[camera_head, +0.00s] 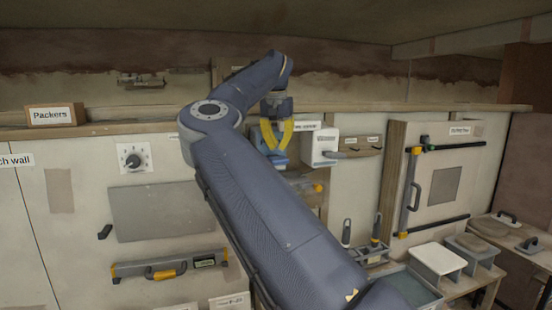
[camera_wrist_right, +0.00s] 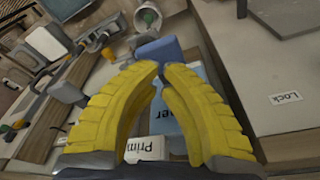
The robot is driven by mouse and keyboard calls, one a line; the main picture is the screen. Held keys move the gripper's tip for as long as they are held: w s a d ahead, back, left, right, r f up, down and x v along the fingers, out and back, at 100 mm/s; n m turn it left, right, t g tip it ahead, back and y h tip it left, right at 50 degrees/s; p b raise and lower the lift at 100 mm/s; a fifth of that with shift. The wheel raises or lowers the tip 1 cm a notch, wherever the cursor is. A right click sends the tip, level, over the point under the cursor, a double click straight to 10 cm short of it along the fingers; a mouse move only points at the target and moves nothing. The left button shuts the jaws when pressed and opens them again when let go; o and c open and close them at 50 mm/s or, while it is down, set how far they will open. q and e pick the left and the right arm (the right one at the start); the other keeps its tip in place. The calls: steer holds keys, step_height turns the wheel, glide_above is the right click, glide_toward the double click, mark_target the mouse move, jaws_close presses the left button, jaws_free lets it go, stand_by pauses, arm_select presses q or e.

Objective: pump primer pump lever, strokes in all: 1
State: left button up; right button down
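My right gripper (camera_head: 275,149) reaches over to the back wall, with yellow fingers pointing down. In the wrist view its fingertips (camera_wrist_right: 161,70) come almost together, and I see nothing clearly held between them. A blue block (camera_wrist_right: 158,49), perhaps part of the primer pump lever, lies just beyond the tips; I cannot tell whether they touch it. Below the fingers in that view is a light blue body (camera_wrist_right: 191,118) with a partly hidden label, and a white "Prim…" label (camera_wrist_right: 148,149). In the head view blue parts (camera_head: 278,159) show under the gripper. My left gripper is out of view.
A white box (camera_head: 322,147) is fixed close to the right of my gripper. A tool rack (camera_head: 370,252) and a pale stool-like block (camera_head: 437,262) stand lower right. A dial (camera_head: 134,158), grey panel (camera_head: 163,212) and spirit level (camera_head: 168,268) are on the left wall.

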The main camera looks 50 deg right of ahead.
mark_target(278, 159)
steer(key=shift+f, duration=0.15)
steer(key=shift+f, duration=2.8)
steer(key=shift+r, duration=2.95)
steer(key=shift+r, duration=2.5)
